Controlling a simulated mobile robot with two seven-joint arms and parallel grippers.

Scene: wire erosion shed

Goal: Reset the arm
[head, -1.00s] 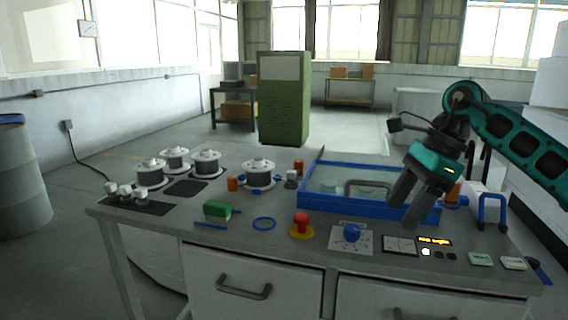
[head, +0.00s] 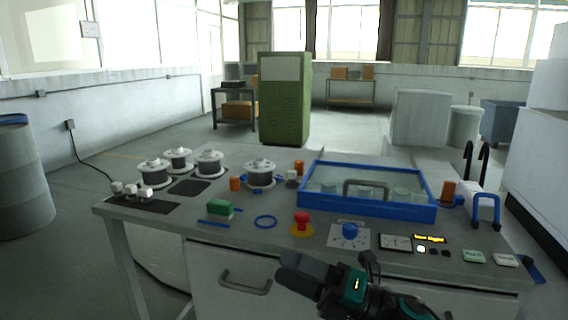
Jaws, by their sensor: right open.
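My right gripper (head: 290,278) is at the bottom of the head view, in front of the workbench's front edge. Its dark fingers point left and it holds nothing that I can see. It hides part of the bench's drawer fronts. My left gripper is out of view. The workbench (head: 190,250) carries a blue-framed clear-lidded tray (head: 369,203), a red button (head: 302,217) on a yellow base, a blue knob (head: 350,231) on a white plate and a small lit display (head: 429,238).
Several wire spools (head: 260,172) stand at the back left of the bench. A green cabinet (head: 284,105) stands behind. Open floor lies left of the bench, beside a grey drum (head: 18,180).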

